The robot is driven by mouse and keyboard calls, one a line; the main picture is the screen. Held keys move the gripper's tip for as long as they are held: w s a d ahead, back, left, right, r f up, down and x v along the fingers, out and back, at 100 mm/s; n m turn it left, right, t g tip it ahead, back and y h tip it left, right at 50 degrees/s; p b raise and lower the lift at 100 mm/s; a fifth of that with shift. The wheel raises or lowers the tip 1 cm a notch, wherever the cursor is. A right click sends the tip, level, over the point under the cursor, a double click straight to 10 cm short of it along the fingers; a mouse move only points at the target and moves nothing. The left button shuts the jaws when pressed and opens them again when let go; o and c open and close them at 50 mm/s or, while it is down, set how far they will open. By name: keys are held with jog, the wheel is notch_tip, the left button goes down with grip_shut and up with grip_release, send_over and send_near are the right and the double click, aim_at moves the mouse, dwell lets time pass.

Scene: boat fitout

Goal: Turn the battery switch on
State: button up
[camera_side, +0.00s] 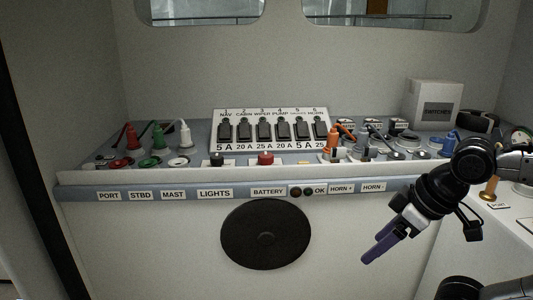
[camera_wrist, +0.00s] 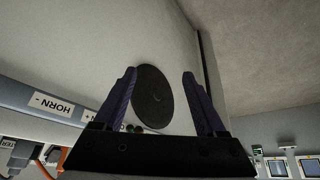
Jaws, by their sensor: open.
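The battery switch (camera_side: 265,158) is a red knob on the console shelf, above the BATTERY label (camera_side: 268,191) on the front edge. My gripper (camera_side: 378,248) is at the right in the side view, in front of the console and lower than the shelf, well apart from the switch. Its two purple fingers also show in the wrist view (camera_wrist: 158,85), spread wide with nothing between them. The wrist view does not show the red knob. Which position the knob is turned to is too small to tell.
A breaker panel (camera_side: 270,130) stands behind the switch. A black LIGHTS switch (camera_side: 217,160) is to its left. Red, green and white plugs stand further left; orange, grey and blue ones stand right. A black round speaker (camera_side: 265,234) is on the front wall. A box (camera_side: 433,103) stands back right.

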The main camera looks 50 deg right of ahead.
jog(key=w+r+n+y, duration=0.1)
jog(key=w+r+n, duration=0.1)
jog(key=w+r, duration=0.65)
jog(key=w+r+n+y, duration=0.1)
jog(key=w+r+n, duration=0.3)
jog(key=r, duration=0.8)
jog(key=m+g, duration=0.1)
jog(key=m, duration=0.1)
send_over(266, 155)
jog(key=s+d, duration=0.2)
jog(key=s, duration=0.3)
jog(key=x, duration=1.3)
jog(key=shift+s+d+f, duration=0.1)
jog(key=shift+d+f, duration=0.2)
jog(key=shift+f, duration=0.15)
grip_shut()
